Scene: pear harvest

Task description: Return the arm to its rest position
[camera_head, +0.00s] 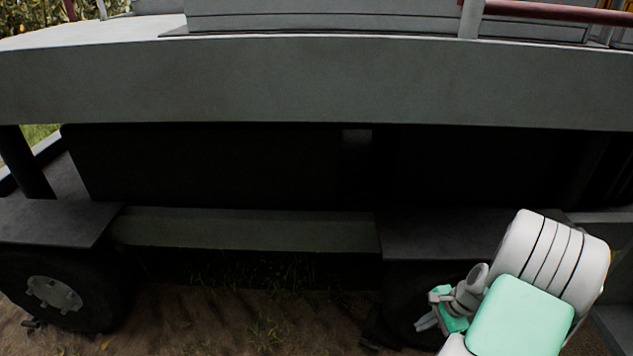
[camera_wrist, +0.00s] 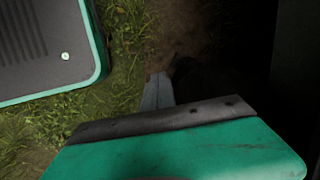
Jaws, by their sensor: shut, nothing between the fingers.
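My arm, white and pale green, is folded at the lower right of the head view. My gripper (camera_head: 425,322) hangs low there, left of the arm links, in front of the dark area by the vehicle's right wheel. In the wrist view the grey fingers of my gripper (camera_wrist: 158,92) are together, with nothing between them. They point down over soil and grass. The green housing of my gripper fills the bottom of that view. No pear shows in either view.
A large grey trailer (camera_head: 300,85) spans the head view, with a dark space under its deck. A wheel (camera_head: 55,293) stands at the lower left. Bare soil with grass tufts (camera_head: 265,335) lies below. My own base shows at the upper left of the wrist view, close to the gripper.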

